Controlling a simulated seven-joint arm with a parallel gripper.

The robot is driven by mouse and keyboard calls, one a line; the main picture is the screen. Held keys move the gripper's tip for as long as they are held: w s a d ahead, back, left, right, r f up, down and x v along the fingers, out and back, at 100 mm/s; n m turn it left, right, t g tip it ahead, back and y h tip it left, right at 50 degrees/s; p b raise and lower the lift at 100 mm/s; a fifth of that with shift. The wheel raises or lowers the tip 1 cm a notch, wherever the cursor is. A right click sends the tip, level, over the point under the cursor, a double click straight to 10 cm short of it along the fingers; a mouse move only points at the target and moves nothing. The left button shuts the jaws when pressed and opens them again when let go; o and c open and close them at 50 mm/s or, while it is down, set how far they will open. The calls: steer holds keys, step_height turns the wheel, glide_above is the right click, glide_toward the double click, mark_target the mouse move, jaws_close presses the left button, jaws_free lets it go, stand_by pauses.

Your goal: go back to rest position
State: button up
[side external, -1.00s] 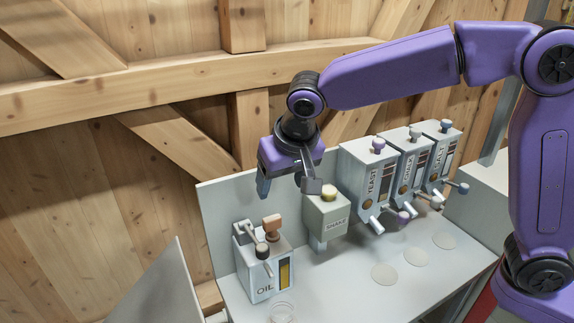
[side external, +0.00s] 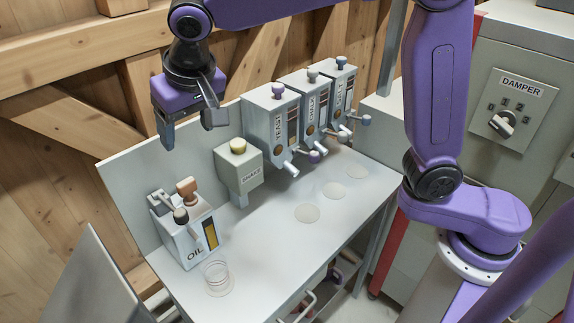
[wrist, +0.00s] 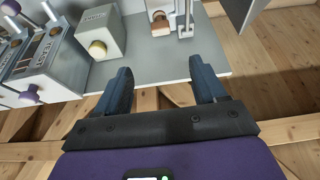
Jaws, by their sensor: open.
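My gripper (side external: 190,122) hangs in the air near the wooden wall, above and behind the bench's back panel, up and left of the SHAKE box in the side external view. In the wrist view my gripper (wrist: 162,88) has its two dark fingers spread apart with nothing between them. The grey SHAKE box (side external: 238,172) with a yellow knob is on the back panel. The OIL box (side external: 188,243) with a brown knob and a dark knob stands at the front left of the bench. Neither box touches my gripper in the side external view.
YEAST (side external: 270,128) and two similar dispensers stand in a row along the bench (side external: 270,235). A clear round container (side external: 217,277) is by the OIL box. Flat discs (side external: 307,213) lie on the bench. A DAMPER panel (side external: 510,105) is at the right.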

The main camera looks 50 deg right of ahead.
steer(key=s+d+f+n+g, duration=0.1)
steer(key=s+d+f+n, duration=0.2)
steer(key=s+d, duration=0.5)
steer(key=s+d+f+n+g, duration=0.1)
steer(key=s+d+f+n, duration=0.2)
steer(key=s+d+n, duration=0.2)
steer(key=s+d+f+n+g, duration=0.2)
steer(key=s+d+f+n, duration=0.2)
steer(key=s+d, duration=0.7)
steer(key=s, duration=0.3)
steer(key=shift+s+n, duration=0.3)
steer(key=shift+s, duration=0.1)
